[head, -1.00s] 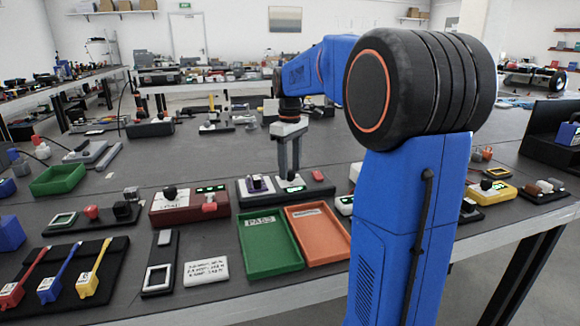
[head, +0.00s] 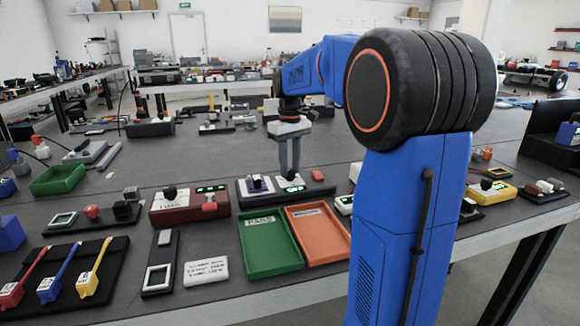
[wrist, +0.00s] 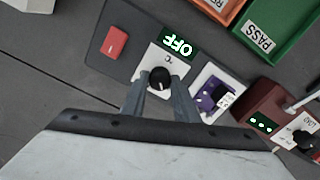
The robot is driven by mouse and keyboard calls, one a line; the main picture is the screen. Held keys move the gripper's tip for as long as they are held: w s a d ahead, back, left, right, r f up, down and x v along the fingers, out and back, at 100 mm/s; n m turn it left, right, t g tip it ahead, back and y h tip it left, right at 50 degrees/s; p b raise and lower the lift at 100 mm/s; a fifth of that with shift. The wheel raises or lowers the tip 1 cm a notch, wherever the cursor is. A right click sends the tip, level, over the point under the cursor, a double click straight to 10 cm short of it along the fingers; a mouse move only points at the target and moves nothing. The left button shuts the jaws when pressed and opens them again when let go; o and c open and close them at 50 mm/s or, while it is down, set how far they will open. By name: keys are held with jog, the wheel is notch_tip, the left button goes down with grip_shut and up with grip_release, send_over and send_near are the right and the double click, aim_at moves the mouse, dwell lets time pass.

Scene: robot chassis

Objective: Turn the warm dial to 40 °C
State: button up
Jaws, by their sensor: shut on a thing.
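The warm dial (wrist: 160,79) is a small black knob with a white mark, on a white plate marked °C, in the wrist view. Above it in that view a green display (wrist: 178,44) reads OFF, and it also shows in the head view (head: 292,189). My gripper (wrist: 159,86) points down at the plate, its two grey fingers shut on the dial, one on each side. In the head view my gripper (head: 289,173) stands over the same dark panel (head: 245,196), and its fingers largely hide the dial.
On the same panel are a red button (wrist: 115,42) and a purple part (wrist: 208,98). A dark red box (head: 158,214) with its own knob and display stands to the left in the head view. Green (head: 243,250) and orange (head: 343,243) trays lie in front.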

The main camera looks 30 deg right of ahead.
aim_at(290, 171)
jog(key=m, duration=0.4)
jog(key=shift+m, duration=2.2)
jog(key=o, duration=1.1)
jog(key=shift+c, duration=0.2)
jog(key=shift+r, duration=0.1)
notch_tip(290, 171, up, 17)
